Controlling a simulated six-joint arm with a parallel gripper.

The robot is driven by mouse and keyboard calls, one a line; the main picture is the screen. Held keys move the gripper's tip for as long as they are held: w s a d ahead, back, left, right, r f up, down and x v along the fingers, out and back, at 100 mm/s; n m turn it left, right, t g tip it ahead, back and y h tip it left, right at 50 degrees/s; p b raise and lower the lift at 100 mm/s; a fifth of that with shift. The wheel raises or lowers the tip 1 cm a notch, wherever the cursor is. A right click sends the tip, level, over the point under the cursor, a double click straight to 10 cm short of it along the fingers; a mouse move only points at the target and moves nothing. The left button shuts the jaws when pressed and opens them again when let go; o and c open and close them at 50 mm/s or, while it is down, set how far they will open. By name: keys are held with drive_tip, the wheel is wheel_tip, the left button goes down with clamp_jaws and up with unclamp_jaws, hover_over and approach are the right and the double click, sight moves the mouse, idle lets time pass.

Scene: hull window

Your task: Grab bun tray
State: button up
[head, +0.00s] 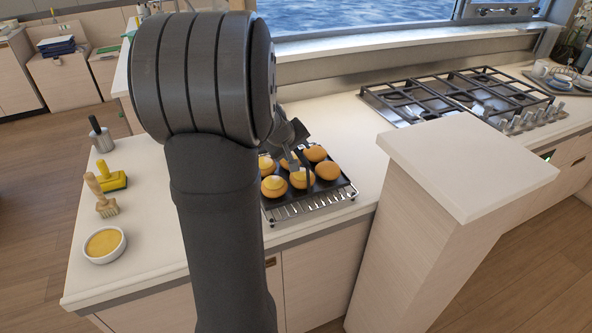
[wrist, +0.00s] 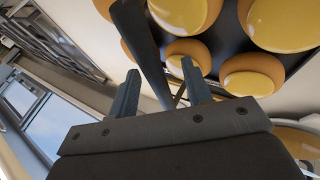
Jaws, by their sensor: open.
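The bun tray (head: 343,183) is dark and holds several golden buns (head: 328,170). It sits on a wire rack (head: 322,206) on the counter, partly hidden behind my arm in the head view. My gripper (head: 297,164) is above the tray, among the buns in the picture. In the wrist view my gripper (wrist: 160,66) has its two fingers apart. A dark upright bar (wrist: 140,38), seemingly the tray's handle, shows between them, not gripped. The tray's dark surface (wrist: 224,45) and buns (wrist: 252,75) fill the upper right there.
A raised block (head: 465,160) stands right of the tray. A gas hob (head: 450,97) lies behind it.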

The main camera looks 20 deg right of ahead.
clamp_jaws()
idle(1.3)
